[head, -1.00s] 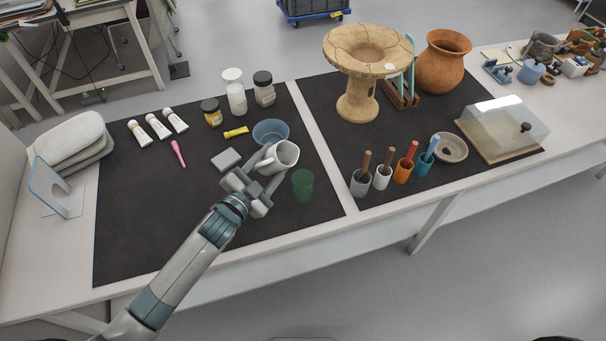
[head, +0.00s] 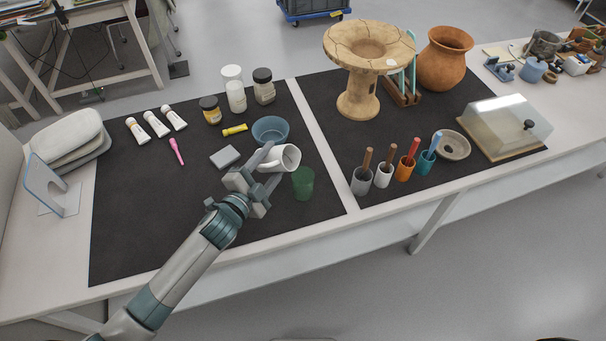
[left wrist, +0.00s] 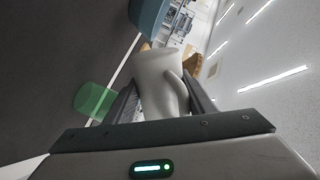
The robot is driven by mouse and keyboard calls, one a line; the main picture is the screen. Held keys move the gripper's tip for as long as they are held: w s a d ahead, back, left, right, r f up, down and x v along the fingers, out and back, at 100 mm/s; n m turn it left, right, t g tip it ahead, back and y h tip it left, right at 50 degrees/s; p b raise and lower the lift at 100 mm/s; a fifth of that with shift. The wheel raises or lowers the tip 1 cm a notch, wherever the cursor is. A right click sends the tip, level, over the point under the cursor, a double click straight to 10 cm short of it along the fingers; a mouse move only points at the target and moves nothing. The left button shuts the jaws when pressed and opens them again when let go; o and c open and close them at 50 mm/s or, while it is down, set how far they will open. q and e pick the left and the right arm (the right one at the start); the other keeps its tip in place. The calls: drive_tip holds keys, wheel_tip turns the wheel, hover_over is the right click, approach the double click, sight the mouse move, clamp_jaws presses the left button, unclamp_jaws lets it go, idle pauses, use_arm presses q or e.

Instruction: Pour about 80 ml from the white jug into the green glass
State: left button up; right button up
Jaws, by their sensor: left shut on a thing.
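The white jug (head: 282,159) is held in my left gripper (head: 268,168), which is shut on it. In the head view the jug is tilted, with its mouth to the right, above and just behind the green glass (head: 303,183). The green glass stands upright on the dark mat. In the left wrist view the jug (left wrist: 160,82) lies between the two fingers, and the green glass (left wrist: 93,99) shows to its left. I see no stream of liquid, and the jug's contents are hidden. My right gripper is not in view.
A blue bowl (head: 270,130) stands close behind the jug, and a grey block (head: 225,156) lies to the left. Several tool cups, among them an orange one (head: 404,169), stand to the right of the glass. The front left of the mat (head: 140,230) is clear.

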use_arm(q)
drive_tip(key=shift+r+m, duration=0.55)
drive_tip(key=shift+m, duration=0.25)
idle(0.5)
drive_tip(key=shift+s+d+r, duration=0.1)
drive_tip(key=shift+s+d, duration=0.05)
drive_tip(key=shift+d, duration=0.2)
drive_tip(key=shift+a, duration=0.1)
idle(0.6)
drive_tip(key=shift+s+d+r+m+y+p, duration=0.1)
drive_tip(key=shift+d+r+m+y+p, duration=0.1)
drive_tip(key=shift+r+m+y+p, duration=0.15)
drive_tip(key=shift+a+m+p, duration=0.2)
drive_tip(key=shift+m+p, duration=0.1)
drive_tip(key=shift+m, duration=0.05)
idle(0.7)
drive_tip(key=shift+d+r+m+p, duration=0.15)
drive_tip(key=shift+r+m+p, duration=0.15)
drive_tip(key=shift+m+p, duration=0.15)
idle(0.4)
